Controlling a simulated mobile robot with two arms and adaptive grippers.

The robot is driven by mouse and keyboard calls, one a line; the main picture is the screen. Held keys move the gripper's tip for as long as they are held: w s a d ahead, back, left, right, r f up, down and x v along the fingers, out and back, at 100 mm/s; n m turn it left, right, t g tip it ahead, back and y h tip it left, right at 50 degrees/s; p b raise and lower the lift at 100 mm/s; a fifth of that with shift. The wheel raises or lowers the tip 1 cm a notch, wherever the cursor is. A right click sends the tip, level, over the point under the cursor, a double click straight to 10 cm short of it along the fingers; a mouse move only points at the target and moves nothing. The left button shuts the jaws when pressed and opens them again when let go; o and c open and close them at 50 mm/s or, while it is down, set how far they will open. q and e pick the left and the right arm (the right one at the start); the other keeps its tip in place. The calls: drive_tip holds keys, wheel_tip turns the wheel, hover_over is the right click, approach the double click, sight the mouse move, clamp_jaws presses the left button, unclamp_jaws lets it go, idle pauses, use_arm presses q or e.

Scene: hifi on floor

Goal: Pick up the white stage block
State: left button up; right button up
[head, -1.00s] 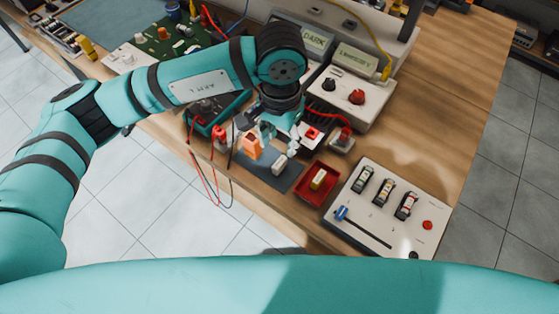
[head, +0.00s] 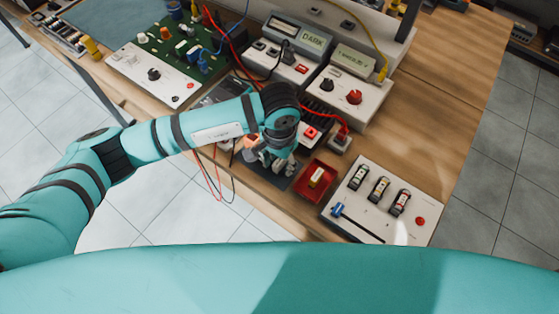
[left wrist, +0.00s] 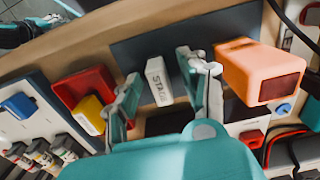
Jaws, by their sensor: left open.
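The white stage block (left wrist: 158,82), lettered "STAGE", rests on the dark mat (left wrist: 143,50) in the left wrist view. My left gripper (left wrist: 160,72) is open, with one finger on each side of the block. I see small gaps between the fingers and the block; it is not gripped. In the head view my left gripper (head: 278,166) is low over the mat and hides the block. My right gripper is not in view.
An orange block (left wrist: 258,70) stands close beside one finger. A red tray (left wrist: 70,88) with a yellow-and-white block (left wrist: 90,113) lies on the other side. A white panel with a slider (head: 345,225) and instruments (head: 350,97) surround the mat.

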sight(279, 161)
use_arm(q)
clamp_jaws()
drive_tip(key=shift+r, duration=0.15)
drive_tip(key=shift+r+b, duration=0.4)
drive_tip(key=shift+r, duration=0.1)
wheel_tip(279, 161, up, 2)
drive_tip(key=shift+r+b, duration=0.15)
drive_tip(key=shift+b, duration=0.45)
drive_tip(key=s+a+b, duration=0.1)
drive_tip(key=s+b, duration=0.1)
drive_tip(key=s, duration=0.6)
drive_tip(key=s+a+r+b, duration=0.1)
drive_tip(key=s+b, duration=0.1)
drive_tip(key=s, duration=0.6)
drive_tip(key=shift+a+r, duration=0.25)
drive_tip(key=shift+a, duration=0.1)
